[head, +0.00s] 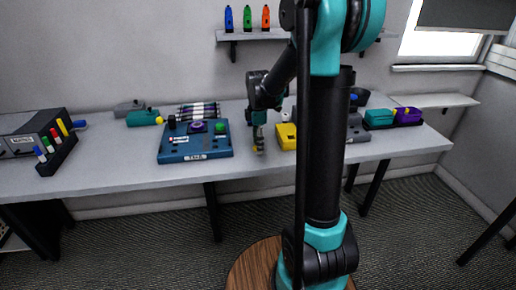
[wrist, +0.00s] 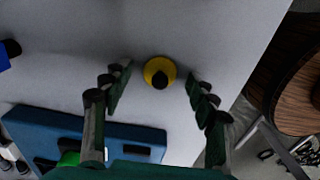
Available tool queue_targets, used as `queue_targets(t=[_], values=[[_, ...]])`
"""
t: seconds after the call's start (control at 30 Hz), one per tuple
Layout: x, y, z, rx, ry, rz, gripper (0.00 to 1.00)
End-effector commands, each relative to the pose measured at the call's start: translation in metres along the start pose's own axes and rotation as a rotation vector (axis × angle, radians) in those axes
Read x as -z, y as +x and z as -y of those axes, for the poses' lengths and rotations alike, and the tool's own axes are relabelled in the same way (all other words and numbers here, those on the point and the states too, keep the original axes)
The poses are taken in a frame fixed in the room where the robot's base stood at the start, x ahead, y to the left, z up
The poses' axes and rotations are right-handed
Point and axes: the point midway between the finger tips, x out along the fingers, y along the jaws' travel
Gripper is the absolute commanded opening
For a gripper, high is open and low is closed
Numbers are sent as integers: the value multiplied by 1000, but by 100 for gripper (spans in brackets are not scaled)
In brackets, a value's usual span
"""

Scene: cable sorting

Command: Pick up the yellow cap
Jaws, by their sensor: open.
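The fingers are open, with a gap to the cap on both sides. How high the fingertips are above the table is hard to tell.
A blue board (head: 195,154) with colored knobs sits just left of my gripper; it also shows in the wrist view (wrist: 110,133). The table's front edge is near. A marker holder (head: 57,157) is far left.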

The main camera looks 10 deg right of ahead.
Motion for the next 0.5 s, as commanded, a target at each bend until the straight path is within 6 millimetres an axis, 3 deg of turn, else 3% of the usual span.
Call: queue_targets(t=[0.07,0.37,0.5], values=[[0,0,0,0,0,0,59],[0,0,0,0,0,0,23],[0,0,0,0,0,0,22]])
